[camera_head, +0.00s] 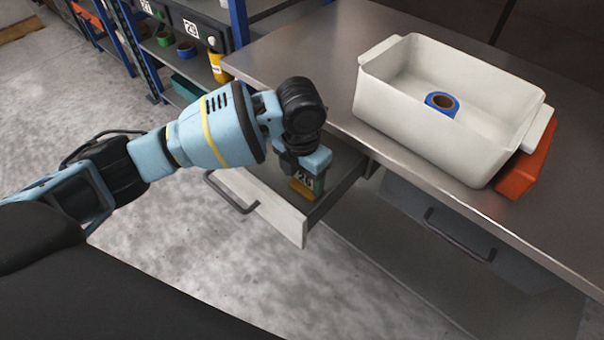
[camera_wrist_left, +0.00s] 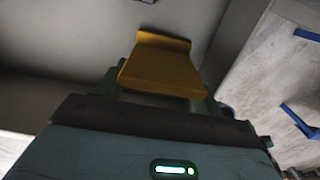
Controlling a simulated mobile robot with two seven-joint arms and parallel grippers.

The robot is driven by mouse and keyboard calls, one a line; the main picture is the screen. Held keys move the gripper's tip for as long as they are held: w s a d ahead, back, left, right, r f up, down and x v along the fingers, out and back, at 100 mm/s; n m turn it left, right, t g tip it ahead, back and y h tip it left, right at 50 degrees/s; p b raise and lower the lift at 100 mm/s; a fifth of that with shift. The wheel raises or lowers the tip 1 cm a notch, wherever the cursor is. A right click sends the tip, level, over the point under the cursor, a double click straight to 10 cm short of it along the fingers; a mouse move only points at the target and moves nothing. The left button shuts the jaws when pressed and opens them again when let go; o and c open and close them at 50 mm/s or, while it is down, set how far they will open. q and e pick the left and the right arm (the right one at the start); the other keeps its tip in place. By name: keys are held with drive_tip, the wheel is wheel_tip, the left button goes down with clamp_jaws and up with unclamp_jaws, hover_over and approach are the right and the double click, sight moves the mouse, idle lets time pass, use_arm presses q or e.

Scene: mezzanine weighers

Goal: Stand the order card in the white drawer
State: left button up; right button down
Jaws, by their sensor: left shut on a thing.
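The white drawer (camera_head: 278,217) is pulled open under the worktop, with a white front and a dark handle. I cannot tell whether the card's lower edge touches the drawer floor. My right gripper is not in view.
A white bin (camera_head: 435,140) holding a blue roll (camera_head: 441,103) stands on the metal worktop (camera_head: 300,50). An orange object (camera_head: 526,165) lies beside the bin. A closed grey drawer (camera_head: 470,235) is to the right. Shelving with coloured rolls stands at the back left.

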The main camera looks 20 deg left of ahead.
use_arm(q)
drive_tip(key=shift+f, duration=0.1)
drive_tip(key=o, duration=1)
drive_tip(key=shift+c, duration=0.2)
wheel_tip(320, 180, up, 12)
drive_tip(key=p, duration=0.2)
drive_tip(key=shift+s, duration=0.1)
